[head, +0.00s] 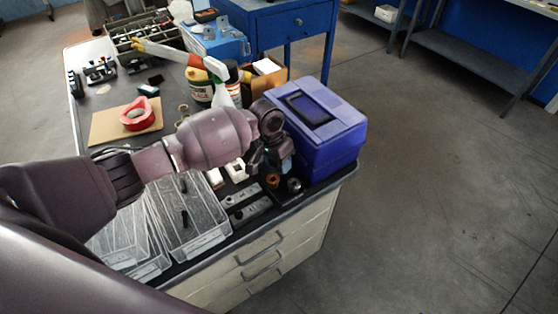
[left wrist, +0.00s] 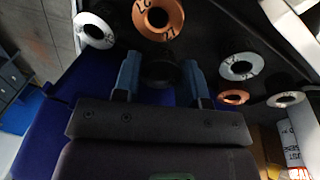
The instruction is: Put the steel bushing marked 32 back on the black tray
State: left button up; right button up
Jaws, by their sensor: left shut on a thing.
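My left gripper (left wrist: 162,82) has its two blue fingers closed on a dark, round, shadowed piece (left wrist: 161,70); no mark on it can be read. In the head view the gripper (head: 274,164) is low over the bench's front right corner, beside the blue box. The black tray (left wrist: 200,35) carries several bushings. A copper bushing (left wrist: 158,17) marked 27 and a steel bushing (left wrist: 95,31) stand near the fingers. Another steel bushing (left wrist: 239,67), a smaller copper one (left wrist: 233,97) and a small steel one (left wrist: 285,99) are to the right. My right gripper is not in view.
The blue box (head: 320,150) stands close at the right of the gripper. Clear bins (head: 185,215) and grey blocks (head: 248,212) lie to the left. A spray bottle (head: 220,85) and cans stand behind. The bench edge is just in front.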

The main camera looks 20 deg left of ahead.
pick_arm(q)
jog(key=shift+f, duration=0.2)
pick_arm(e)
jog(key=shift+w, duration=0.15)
pick_arm(q)
jog(key=shift+f, duration=0.2)
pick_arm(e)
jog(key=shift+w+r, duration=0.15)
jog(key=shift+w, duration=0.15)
pick_arm(q)
jog(key=shift+f, duration=0.2)
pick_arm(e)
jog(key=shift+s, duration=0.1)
pick_arm(q)
jog(key=o, duration=1.1)
jog(key=shift+c, duration=0.2)
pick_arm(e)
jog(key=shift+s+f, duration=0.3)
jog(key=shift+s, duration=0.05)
